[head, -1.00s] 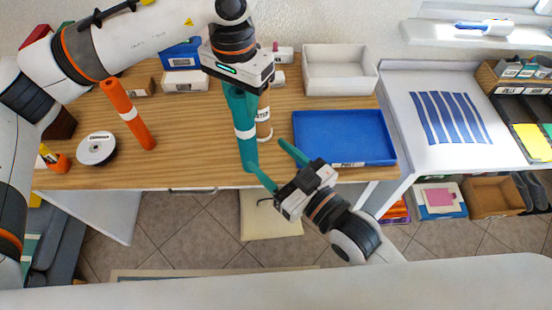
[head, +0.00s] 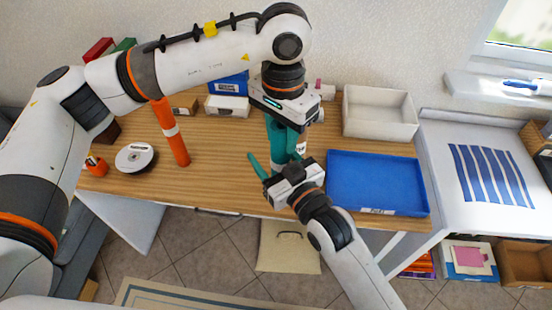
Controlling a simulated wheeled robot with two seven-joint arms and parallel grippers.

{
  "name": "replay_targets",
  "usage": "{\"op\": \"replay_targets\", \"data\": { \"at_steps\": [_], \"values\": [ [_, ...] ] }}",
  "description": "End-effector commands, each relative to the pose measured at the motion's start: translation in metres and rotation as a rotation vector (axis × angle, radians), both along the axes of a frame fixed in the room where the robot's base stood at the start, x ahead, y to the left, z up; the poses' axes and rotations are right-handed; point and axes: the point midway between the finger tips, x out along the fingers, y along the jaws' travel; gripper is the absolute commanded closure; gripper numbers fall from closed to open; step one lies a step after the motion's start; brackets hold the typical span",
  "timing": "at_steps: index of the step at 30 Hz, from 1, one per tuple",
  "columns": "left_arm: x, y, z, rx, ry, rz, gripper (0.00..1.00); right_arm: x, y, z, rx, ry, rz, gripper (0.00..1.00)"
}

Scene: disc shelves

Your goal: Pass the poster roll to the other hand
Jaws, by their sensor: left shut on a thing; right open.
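The teal poster roll (head: 277,152) hangs upright below my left gripper (head: 284,124), which is shut on its upper part. My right gripper (head: 272,158) comes in from the lower right. Its jaws are open, with one teal finger clear to the left of the roll and the other partly hidden near the roll's right side. The roll's lower part lies between or just behind the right fingers. Whether they touch it cannot be told, as fingers and roll share one colour. The roll's lower end is hidden by the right gripper.
An orange roll (head: 170,132) stands on the wooden table (head: 222,160), near a disc stack (head: 135,158) and an orange pen cup (head: 96,165). A blue tray (head: 376,182) and white bin (head: 379,112) are right of the grippers.

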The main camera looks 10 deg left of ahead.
Motion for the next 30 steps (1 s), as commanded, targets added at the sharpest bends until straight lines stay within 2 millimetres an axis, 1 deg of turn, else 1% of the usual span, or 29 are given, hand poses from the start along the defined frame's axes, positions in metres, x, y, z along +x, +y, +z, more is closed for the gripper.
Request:
{"op": "replay_targets", "data": {
  "at_steps": [3, 4, 11, 12, 13, 14, 15, 19, 27, 30],
  "values": [
    [-0.0001, -0.0001, 0.0001, 0.0, 0.0, 0.0, 0.99, -0.0001, -0.0001, 0.0001, 0.0, 0.0, 0.0, 0.39],
    [0.0, -0.0001, 0.0001, 0.0, 0.0, 0.0, 0.99, -0.0001, -0.0001, 0.0001, 0.0, 0.0, 0.0, 0.41],
    [0.0004, -0.0005, 0.0002, -0.003, -0.002, 0.0, 0.99, -0.0006, 0.0003, 0.0004, 0.001, -0.001, 0.001, 0.78],
    [0.0005, -0.0007, 0.0003, -0.003, -0.003, 0.0, 0.99, -0.0009, 0.0007, 0.0005, 0.001, -0.001, 0.002, 0.85],
    [0.0006, -0.0008, 0.0004, -0.004, -0.003, 0.001, 0.99, -0.0011, 0.0009, 0.0006, 0.002, -0.001, 0.003, 0.87],
    [0.0008, -0.0009, 0.0005, -0.004, -0.003, 0.001, 0.99, -0.0013, 0.0011, 0.0007, 0.002, -0.001, 0.003, 0.87],
    [0.0008, -0.0011, 0.0006, -0.005, -0.004, 0.001, 0.62, -0.0016, 0.0015, 0.001, 0.003, -0.002, 0.004, 0.87],
    [0.0006, -0.0008, 0.0005, -0.003, -0.003, 0.0, 0.4, -0.0014, 0.0012, 0.001, 0.003, -0.002, 0.003, 0.87],
    [0.0002, -0.0003, 0.0005, -0.001, -0.002, 0.0, 0.39, -0.0006, 0.0001, 0.0005, 0.001, -0.001, 0.001, 0.87],
    [0.0006, -0.0004, 0.0056, -0.002, -0.002, 0.0, 0.39, -0.0004, -0.0001, 0.0005, 0.001, -0.001, 0.0, 0.87]
  ]
}}
